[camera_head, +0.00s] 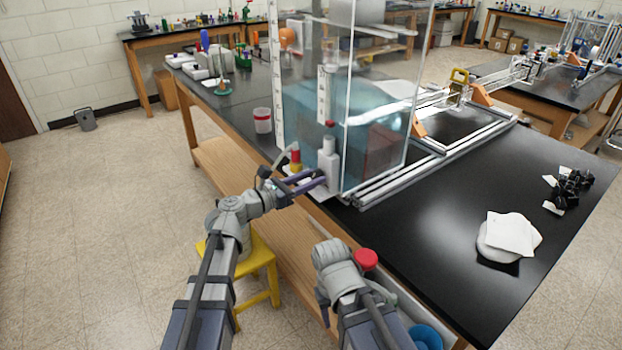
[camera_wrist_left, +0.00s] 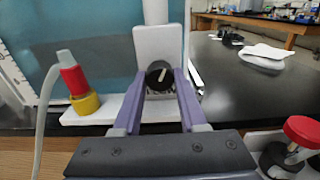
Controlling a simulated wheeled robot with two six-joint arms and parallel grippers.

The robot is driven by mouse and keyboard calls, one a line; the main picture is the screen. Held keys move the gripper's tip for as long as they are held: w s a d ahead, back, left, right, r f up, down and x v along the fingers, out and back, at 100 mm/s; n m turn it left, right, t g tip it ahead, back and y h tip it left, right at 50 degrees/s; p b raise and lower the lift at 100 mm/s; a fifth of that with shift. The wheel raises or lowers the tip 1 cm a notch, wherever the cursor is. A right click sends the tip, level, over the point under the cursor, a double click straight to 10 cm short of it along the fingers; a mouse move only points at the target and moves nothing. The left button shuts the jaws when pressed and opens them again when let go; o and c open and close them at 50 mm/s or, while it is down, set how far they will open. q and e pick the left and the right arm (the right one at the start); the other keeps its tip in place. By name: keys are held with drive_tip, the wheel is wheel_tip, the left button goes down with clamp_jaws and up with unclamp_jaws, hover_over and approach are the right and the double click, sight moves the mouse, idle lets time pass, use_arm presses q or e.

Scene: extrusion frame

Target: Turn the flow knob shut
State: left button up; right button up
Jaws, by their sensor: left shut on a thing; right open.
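The flow knob (camera_wrist_left: 158,75) is a round black dial with a pale pointer mark, on the front of a white upright block (camera_wrist_left: 158,45). In the left wrist view it sits between the purple fingers of my left gripper (camera_wrist_left: 157,88), which is shut on it. In the head view my left gripper (camera_head: 312,184) reaches the white fitting (camera_head: 328,160) at the tank's near corner. The knob is hard to make out there. My right gripper (camera_head: 324,306) is low beside the bench front, away from the knob; its fingers are mostly hidden by the wrist. It is open.
A clear tank (camera_head: 375,110) of bluish water stands behind the fitting. A red and yellow hose connector (camera_wrist_left: 75,85) with a grey hose is left of the knob. A red-topped item (camera_head: 366,259) is beside my right wrist. A yellow stool (camera_head: 262,262) stands below.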

use_arm(q)
clamp_jaws()
drive_tip(key=shift+m, duration=0.4)
drive_tip(key=m, duration=0.4)
drive_tip(key=shift+m, duration=0.4)
drive_tip(key=m, duration=0.3)
drive_tip(key=shift+m, duration=2.1)
